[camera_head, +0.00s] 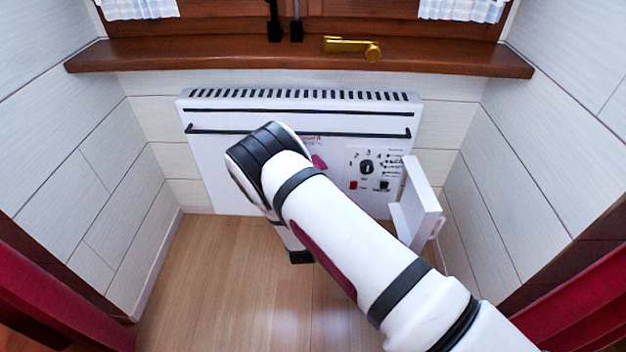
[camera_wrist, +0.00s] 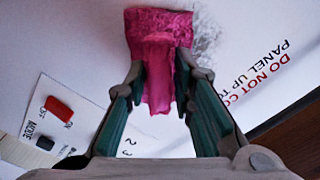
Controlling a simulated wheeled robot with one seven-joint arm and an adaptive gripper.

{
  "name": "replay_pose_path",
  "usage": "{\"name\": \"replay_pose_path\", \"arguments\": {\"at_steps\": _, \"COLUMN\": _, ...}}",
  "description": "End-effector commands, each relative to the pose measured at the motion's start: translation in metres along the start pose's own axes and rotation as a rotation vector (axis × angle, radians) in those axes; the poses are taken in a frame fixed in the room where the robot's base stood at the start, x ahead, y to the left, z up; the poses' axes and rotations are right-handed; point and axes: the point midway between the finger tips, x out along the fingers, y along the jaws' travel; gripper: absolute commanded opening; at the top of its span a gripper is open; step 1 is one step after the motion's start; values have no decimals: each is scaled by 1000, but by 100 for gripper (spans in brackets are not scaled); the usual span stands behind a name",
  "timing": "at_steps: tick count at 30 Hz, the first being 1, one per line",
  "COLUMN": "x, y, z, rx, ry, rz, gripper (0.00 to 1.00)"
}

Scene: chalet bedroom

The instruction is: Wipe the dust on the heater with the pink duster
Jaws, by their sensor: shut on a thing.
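The white heater (camera_head: 235,160) is mounted on the wall below the window sill, with a slotted top and a control panel at its right. My gripper (camera_wrist: 168,90) is shut on the pink duster (camera_wrist: 158,30) in the wrist view. The duster's pad lies against or very close to the heater's white front; I cannot tell exact contact. A grey smudge of dust (camera_wrist: 206,38) shows just right of the pad. In the head view my arm hides most of the gripper, and only a bit of the duster (camera_head: 319,161) shows beside it.
White plank walls close in on both sides. A white bracket-like piece (camera_head: 420,200) stands at the heater's lower right. Red curtains (camera_head: 50,295) hang at the sides. The wooden floor (camera_head: 215,270) is clear.

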Motion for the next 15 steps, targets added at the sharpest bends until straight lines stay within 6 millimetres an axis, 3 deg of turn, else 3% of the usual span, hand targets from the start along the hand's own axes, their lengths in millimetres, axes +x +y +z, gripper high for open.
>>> {"name": "replay_pose_path", "arguments": {"at_steps": 15, "x": -2, "y": -22, "z": 25, "rx": 1, "ry": 1, "rz": -1, "gripper": 0}}
